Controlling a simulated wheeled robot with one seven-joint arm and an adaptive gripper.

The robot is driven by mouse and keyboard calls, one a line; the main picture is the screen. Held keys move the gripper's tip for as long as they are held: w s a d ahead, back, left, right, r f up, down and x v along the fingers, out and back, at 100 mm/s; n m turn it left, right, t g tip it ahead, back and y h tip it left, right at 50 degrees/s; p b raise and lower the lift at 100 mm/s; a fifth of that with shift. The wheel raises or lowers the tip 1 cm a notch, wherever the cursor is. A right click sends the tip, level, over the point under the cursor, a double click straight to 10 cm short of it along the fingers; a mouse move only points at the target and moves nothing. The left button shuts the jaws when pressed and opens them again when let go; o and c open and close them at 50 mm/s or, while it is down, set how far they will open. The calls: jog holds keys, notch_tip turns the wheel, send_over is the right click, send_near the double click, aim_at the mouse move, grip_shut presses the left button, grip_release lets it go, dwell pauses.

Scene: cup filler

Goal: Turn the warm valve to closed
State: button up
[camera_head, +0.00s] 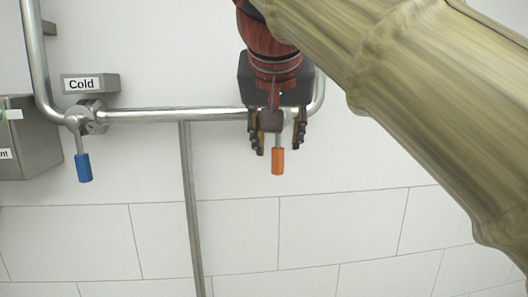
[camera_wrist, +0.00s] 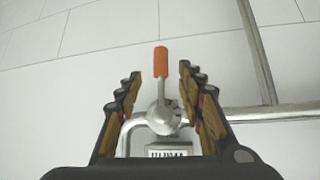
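The warm valve has an orange-tipped lever (camera_head: 278,161) that hangs down from the pipe in the head view. In the wrist view the orange lever (camera_wrist: 160,62) points up, away from the round metal valve body (camera_wrist: 163,117). My gripper (camera_head: 276,147) is at the valve, with one finger on each side of the lever. The fingers are open in the wrist view (camera_wrist: 160,80), with clear gaps to the lever on both sides. A small label plate (camera_wrist: 169,150) below the valve body is partly hidden by my gripper. In the head view my gripper hides the valve body.
The cold valve with a blue-tipped lever (camera_head: 83,167) hangs at the left, below a "Cold" sign (camera_head: 90,84). A horizontal metal pipe (camera_head: 165,115) joins the two valves. A vertical strip (camera_head: 191,215) runs down the tiled wall. A grey box (camera_head: 30,137) is at the left edge.

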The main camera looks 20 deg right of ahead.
jog(key=shift+v, duration=1.5)
jog(key=shift+w, duration=0.1)
jog(key=w+a+f+n+y, duration=0.2)
jog(key=w+a+f+n, duration=0.25)
jog(key=f, duration=0.25)
notch_tip(320, 180, down, 16)
jog(key=a+n+y+b, duration=0.1)
jog(key=a+n+b, duration=0.1)
jog(key=b, duration=0.3)
jog(key=s+f+b, duration=0.5)
jog(key=f+b, duration=0.3)
jog(key=f, duration=0.9)
jog(key=s+d+f+g+y+b, duration=0.1)
jog(key=s+f+b, duration=0.4)
jog(key=f, duration=1.2)
jog(key=s+d+f+g+b, duration=0.1)
jog(key=s+f+b, duration=0.5)
jog(key=f+b, duration=0.5)
jog(key=shift+f+m, duration=0.35)
jog(key=shift+f, duration=2.6)
jog(key=shift+s, duration=0.2)
